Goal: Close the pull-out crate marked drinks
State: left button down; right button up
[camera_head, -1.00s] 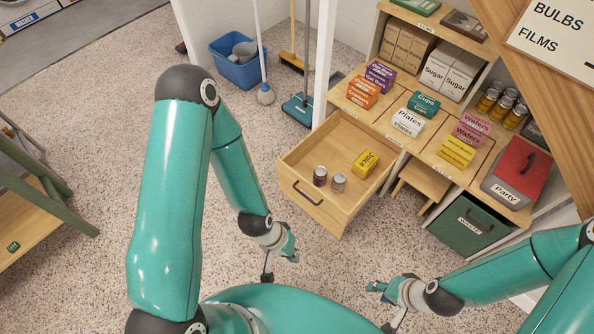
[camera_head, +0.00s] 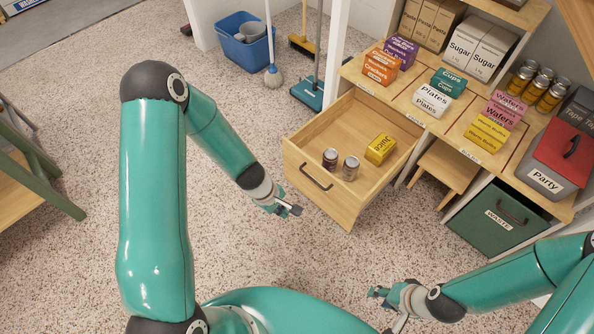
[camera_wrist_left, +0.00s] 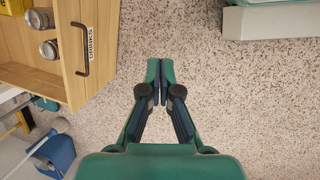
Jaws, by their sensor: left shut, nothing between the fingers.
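The wooden pull-out crate (camera_head: 337,207) stands far out of the shelf unit, with a dark bar handle (camera_head: 316,178) on its front. The wrist view shows the same crate (camera_wrist_left: 62,74), its handle (camera_wrist_left: 82,50) and the label DRINKS (camera_wrist_left: 90,41). Inside are two cans (camera_head: 330,157) (camera_head: 350,168) and a yellow juice box (camera_head: 381,149). My left gripper (camera_head: 291,209) is shut and empty, in front of the crate front and apart from the handle; its fingertips (camera_wrist_left: 160,69) meet in the wrist view. My right gripper (camera_head: 384,304) is low in front; its finger opening is unclear.
A green waste bin (camera_head: 487,232) and a wooden stool (camera_head: 445,172) are right of the crate. Goods stand on the worktop (camera_head: 412,99) above. A blue bucket (camera_head: 244,53), mop and brooms are behind at left. The speckled floor before the crate is clear.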

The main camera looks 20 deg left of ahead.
pick_arm(q)
jog(key=w+a+f+n+t+b, duration=0.3)
jog(key=w+a+f+n+b, duration=0.2)
jog(key=w+f+n+b, duration=0.4)
jog(key=n+t+b, duration=0.4)
jog(key=n+b, duration=0.3)
jog(key=b, duration=0.1)
send_near(302, 156)
jog(key=x, duration=0.5)
jog(key=shift+s+a+f, duration=0.1)
jog(key=shift+s+f, duration=0.1)
jog(key=shift+f, duration=0.05)
jog(key=shift+w+f, duration=0.15)
jog(key=shift+w, duration=0.5)
pick_arm(e)
notch_tip(302, 156, down, 20)
jog(key=shift+r, duration=0.15)
